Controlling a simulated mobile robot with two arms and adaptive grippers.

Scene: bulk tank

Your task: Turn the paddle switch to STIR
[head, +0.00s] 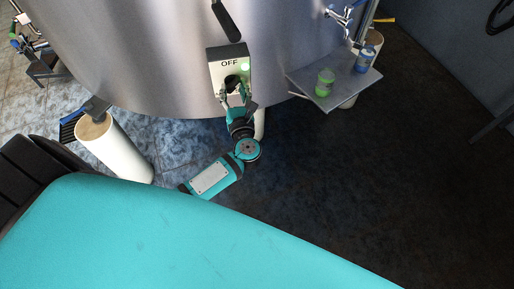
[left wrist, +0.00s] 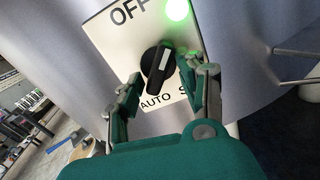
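The switch box (head: 215,62) is on the front of the steel tank, with OFF at its top and a lit green lamp. In the left wrist view its white plate (left wrist: 112,42) reads OFF above, AUTO below and an S at the lower right, the rest hidden by a finger. The black paddle switch (left wrist: 157,68) stands nearly upright, leaning slightly right at its top, with a white mark on its upper half. My left gripper (left wrist: 160,78) is open, one finger on each side of the paddle, with gaps visible. It also shows in the head view (head: 235,91). My right gripper is out of view.
A grey shelf (head: 346,84) to the right of the box holds a green jar (head: 325,82) and a blue-labelled jar (head: 365,59). A black handle (head: 225,20) hangs above the box. The dark floor at right is clear.

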